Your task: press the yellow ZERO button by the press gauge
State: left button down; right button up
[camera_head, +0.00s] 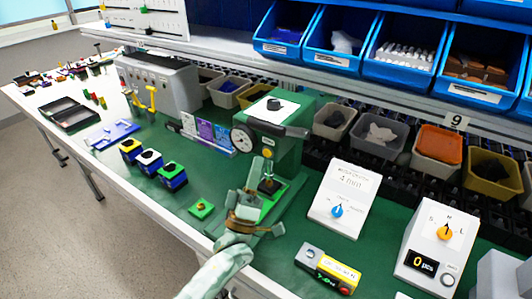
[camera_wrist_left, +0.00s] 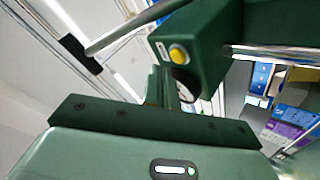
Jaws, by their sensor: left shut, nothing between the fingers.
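The green press (camera_head: 283,128) stands at the middle of the bench, with its round white gauge (camera_head: 243,139) on the left side of its head. The yellow ZERO button (camera_head: 267,153) is a small spot on the press head near the gauge. In the left wrist view the yellow button (camera_wrist_left: 178,54) shows clearly on the green housing, beside the dark gauge edge. My left gripper (camera_head: 256,172) is shut and empty, pointing up just below and in front of the press head. Its fingers also show in the left wrist view (camera_wrist_left: 164,85), short of the button. My right gripper is not in view.
A dark press lever (camera_head: 278,129) juts from the press head. A white switch box (camera_head: 343,198) and a counter box (camera_head: 437,240) stand to the right. A yellow-and-grey box (camera_head: 328,267) lies in front. Several small coloured blocks stand left on the green mat.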

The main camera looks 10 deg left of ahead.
pick_arm(q)
jog(key=s, duration=0.1)
jog(key=s+a+p, duration=0.1)
jog(key=s, duration=0.1)
jog(key=s+p, duration=0.1)
jog(key=shift+s+a, duration=0.25)
jog(key=shift+a, duration=0.05)
dwell(0.5)
